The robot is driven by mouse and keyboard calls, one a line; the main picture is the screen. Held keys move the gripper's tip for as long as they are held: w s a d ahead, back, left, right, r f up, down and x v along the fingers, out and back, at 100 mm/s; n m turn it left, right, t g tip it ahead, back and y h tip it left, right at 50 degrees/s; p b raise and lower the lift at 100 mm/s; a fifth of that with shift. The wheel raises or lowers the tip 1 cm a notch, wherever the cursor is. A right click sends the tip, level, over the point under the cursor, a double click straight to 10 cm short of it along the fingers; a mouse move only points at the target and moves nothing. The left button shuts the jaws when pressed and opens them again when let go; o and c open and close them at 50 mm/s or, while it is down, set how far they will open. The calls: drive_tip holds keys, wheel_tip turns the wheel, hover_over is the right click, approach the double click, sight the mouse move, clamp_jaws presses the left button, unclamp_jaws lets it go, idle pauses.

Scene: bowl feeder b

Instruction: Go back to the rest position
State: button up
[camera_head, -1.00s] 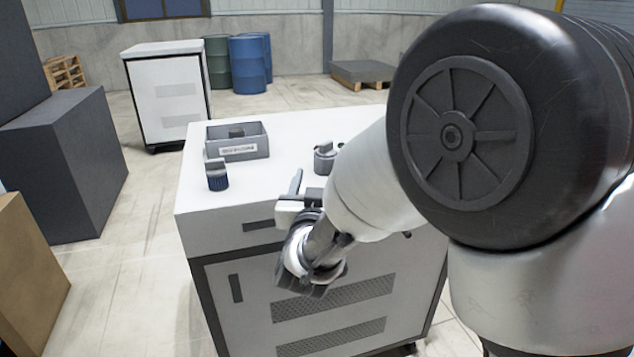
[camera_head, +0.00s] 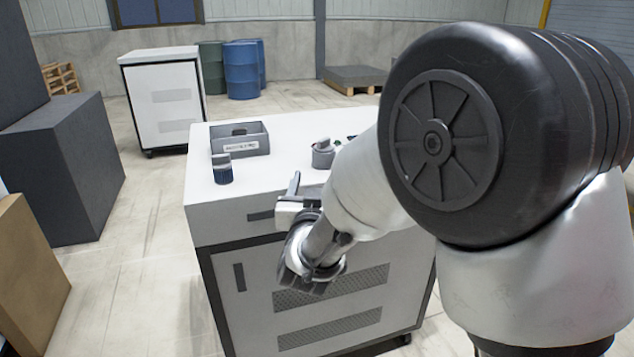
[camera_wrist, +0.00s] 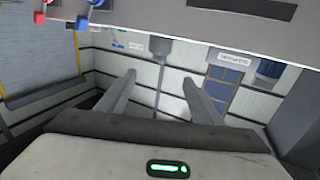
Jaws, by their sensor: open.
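My gripper (camera_head: 292,186) is in front of the near edge of the white cabinet (camera_head: 225,232), in the head view. One finger shows there, pointing up, and my arm hides part of the rest. In the wrist view my gripper (camera_wrist: 160,95) shows two fingers spread apart with nothing between them. The gripper is open and empty.
On the cabinet top stand a grey labelled bin (camera_head: 240,142), a dark blue ribbed cylinder part (camera_head: 222,170) and a round grey holder (camera_head: 323,155). A dark grey block (camera_head: 62,165) and a cardboard box (camera_head: 30,275) stand at the left. Floor between is clear.

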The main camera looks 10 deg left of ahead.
drive_tip(key=s+d+r+g, duration=0.4)
drive_tip(key=s+d+g, duration=0.25)
drive_tip(key=d, duration=0.65)
drive_tip(key=s+d+f+m+g+h, duration=0.1)
drive_tip(key=s+d+f+g, duration=0.15)
drive_tip(key=s+d, duration=0.7)
drive_tip(key=s+d+f+m+g+h, duration=0.1)
drive_tip(key=s+d+f+g+h, duration=0.15)
drive_tip(key=s+d, duration=0.7)
drive_tip(key=s+a+r+p, duration=0.1)
drive_tip(key=s+r+p, duration=0.1)
drive_tip(key=r+p, duration=1.2)
drive_tip(key=s+a+r+p, duration=0.2)
drive_tip(key=r+p, duration=1.2)
drive_tip(key=shift+a+r+g+y, duration=0.15)
drive_tip(key=shift+r+g+y, duration=0.1)
drive_tip(key=shift+g+y, duration=0.1)
